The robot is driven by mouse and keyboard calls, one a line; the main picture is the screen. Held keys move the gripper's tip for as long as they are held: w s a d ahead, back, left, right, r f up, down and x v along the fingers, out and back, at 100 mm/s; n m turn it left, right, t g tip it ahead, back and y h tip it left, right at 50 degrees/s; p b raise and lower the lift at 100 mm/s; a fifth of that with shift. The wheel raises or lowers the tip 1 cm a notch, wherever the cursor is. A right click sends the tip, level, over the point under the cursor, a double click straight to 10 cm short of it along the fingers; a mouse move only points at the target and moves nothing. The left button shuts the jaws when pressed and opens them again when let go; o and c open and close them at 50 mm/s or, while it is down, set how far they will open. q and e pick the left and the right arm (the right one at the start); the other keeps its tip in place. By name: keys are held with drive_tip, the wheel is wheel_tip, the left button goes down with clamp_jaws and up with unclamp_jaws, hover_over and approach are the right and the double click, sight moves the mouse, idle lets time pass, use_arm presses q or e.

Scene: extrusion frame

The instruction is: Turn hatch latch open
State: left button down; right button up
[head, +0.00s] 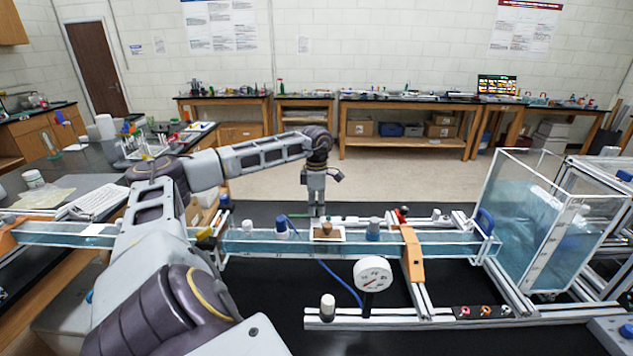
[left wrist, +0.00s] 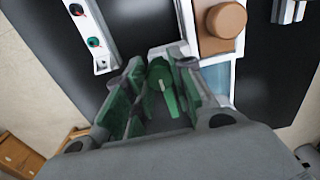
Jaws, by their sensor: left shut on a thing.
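The hatch (head: 327,233) is a small white-framed panel with a brown round knob on the clear water channel in the head view. It also shows at the top right of the left wrist view, with its white frame (left wrist: 238,42) and brown knob (left wrist: 223,20). The latch (left wrist: 163,84) is a green piece with a pale line on it, beside the frame. My left gripper (head: 317,212) points down at the far edge of the hatch. In the left wrist view its green-padded fingers (left wrist: 160,78) are shut on the latch, hiding part of it. My right gripper is out of view.
The water channel (head: 265,243) runs across the bench. A white dial gauge (head: 373,273) stands in front, an orange bracket (head: 412,254) to the right, and a clear water tank (head: 540,225) further right. White and blue caps (head: 373,230) stick up from the channel near the hatch.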

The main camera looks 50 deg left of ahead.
use_arm(q)
drive_tip(key=shift+r, duration=0.1)
idle(0.4)
drive_tip(key=c, duration=1.2)
unclamp_jaws()
drive_tip(key=shift+o, duration=0.2)
wheel_tip(320, 180, up, 12)
idle(0.4)
